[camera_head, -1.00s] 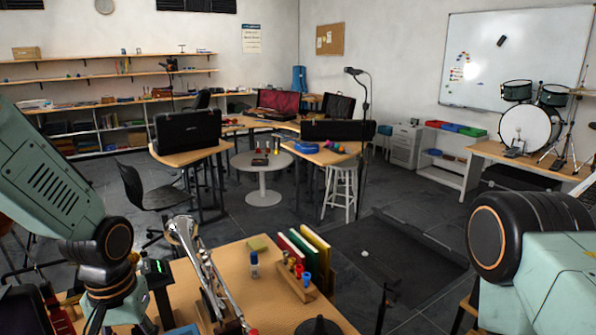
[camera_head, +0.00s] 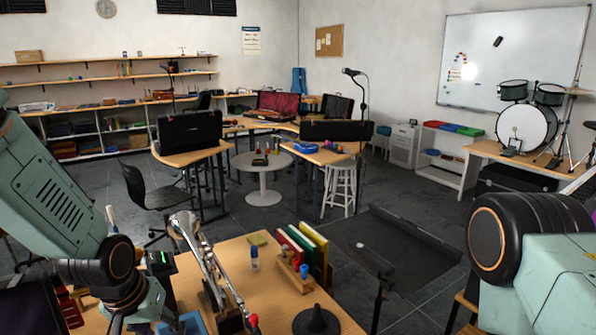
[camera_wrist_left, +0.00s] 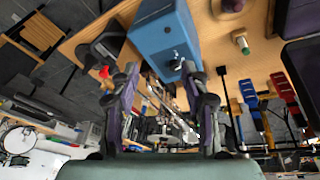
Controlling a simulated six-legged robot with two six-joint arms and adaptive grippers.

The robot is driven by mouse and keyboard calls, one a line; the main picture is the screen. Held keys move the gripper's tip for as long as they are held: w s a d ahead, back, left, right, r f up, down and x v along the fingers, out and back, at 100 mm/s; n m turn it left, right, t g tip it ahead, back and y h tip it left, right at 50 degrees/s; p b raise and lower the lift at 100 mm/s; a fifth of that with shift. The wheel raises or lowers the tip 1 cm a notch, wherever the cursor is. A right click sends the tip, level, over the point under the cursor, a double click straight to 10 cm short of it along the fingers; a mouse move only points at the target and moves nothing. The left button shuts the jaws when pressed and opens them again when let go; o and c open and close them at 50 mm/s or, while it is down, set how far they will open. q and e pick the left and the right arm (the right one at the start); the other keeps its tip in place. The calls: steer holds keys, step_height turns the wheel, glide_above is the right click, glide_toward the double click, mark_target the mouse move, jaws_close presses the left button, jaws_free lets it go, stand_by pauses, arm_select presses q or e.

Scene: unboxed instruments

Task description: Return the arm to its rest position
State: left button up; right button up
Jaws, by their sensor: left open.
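My left arm (camera_head: 55,200) comes in from the left in the head view, bent down at its dark wrist joint. Its hand hangs over the front left of the wooden desk (camera_head: 270,285), and its lower end is cut off by the picture's bottom edge. In the left wrist view my left gripper (camera_wrist_left: 165,95) is open, its two dark fingers apart with nothing held between them. A blue box (camera_wrist_left: 165,40) shows just beyond the fingertips. My right arm (camera_head: 545,260) is bent at the right side; its gripper is out of view.
On the desk stand a silver trumpet (camera_head: 205,258), a black cone (camera_head: 317,320), a wooden block with coloured pieces (camera_head: 292,274), upright books (camera_head: 318,250) and a small bottle (camera_head: 254,260). A black chair (camera_head: 150,195) stands behind the desk. Dark floor lies to its right.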

arm_select(q)
steer(key=s+d+f+b, duration=0.1)
steer(key=s+f+b, duration=0.35)
steer(key=f, duration=0.55)
steer(key=s+f+b, duration=0.4)
steer(key=s+f, duration=0.1)
steer(key=f, duration=0.6)
steer(key=s+f+g+b, duration=0.3)
steer(key=s+f+b, duration=0.5)
steer(key=s+f, duration=0.9)
steer(key=s, duration=0.3)
steer(key=shift+d+m+y+b, duration=0.25)
steer(key=shift+m+y+b, duration=0.05)
steer(key=shift+y+b, duration=0.1)
steer(key=shift+s+f, duration=0.1)
steer(key=shift+s, duration=0.05)
